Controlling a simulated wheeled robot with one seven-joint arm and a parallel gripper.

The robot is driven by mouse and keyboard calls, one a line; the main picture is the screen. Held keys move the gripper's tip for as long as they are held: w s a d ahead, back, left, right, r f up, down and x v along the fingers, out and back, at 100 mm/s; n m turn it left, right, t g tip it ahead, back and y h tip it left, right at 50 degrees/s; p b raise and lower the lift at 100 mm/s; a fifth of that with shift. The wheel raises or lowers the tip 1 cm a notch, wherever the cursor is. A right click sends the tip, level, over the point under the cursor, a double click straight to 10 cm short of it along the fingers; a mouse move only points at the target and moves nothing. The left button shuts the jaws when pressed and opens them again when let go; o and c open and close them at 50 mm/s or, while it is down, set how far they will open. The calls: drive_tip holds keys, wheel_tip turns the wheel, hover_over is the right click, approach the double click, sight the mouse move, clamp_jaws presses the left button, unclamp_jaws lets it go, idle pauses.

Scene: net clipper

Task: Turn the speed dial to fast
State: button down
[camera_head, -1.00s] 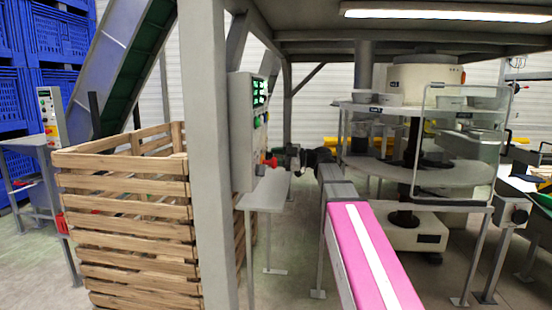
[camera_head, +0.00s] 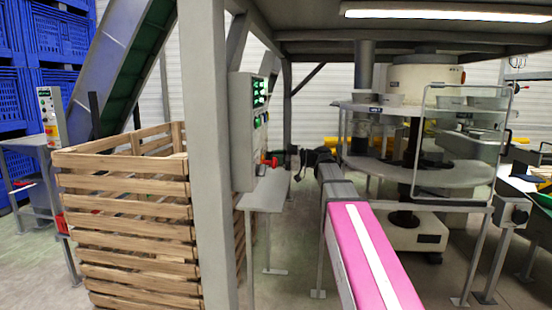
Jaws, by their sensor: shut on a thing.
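The grey control box (camera_head: 243,130) is fixed beside the pale post, with green-lit displays and buttons on its side face. A small red knob (camera_head: 267,161) stands out low on that face. The dark end of my arm, my gripper (camera_head: 283,157), reaches from the right to the knob's level. It is small and seen from far off, and its fingertips are hard to make out. It appears shut on the speed dial at the box. The dial's pointer and markings cannot be read.
A narrow grey table (camera_head: 266,192) stands below the box. A slatted wooden crate (camera_head: 120,225) is at left.

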drive_tip(key=shift+m, duration=7.3)
drive_tip(key=c, duration=1.2)
unclamp_jaws()
drive_tip(key=shift+d, duration=0.15)
drive_tip(key=d, duration=0.3)
drive_tip(key=s+d, duration=0.1)
drive_tip(key=d, duration=0.3)
drive_tip(key=s+d, duration=0.1)
drive_tip(key=d, duration=0.2)
drive_tip(key=shift+d, duration=0.2)
drive_tip(key=shift+f, duration=0.1)
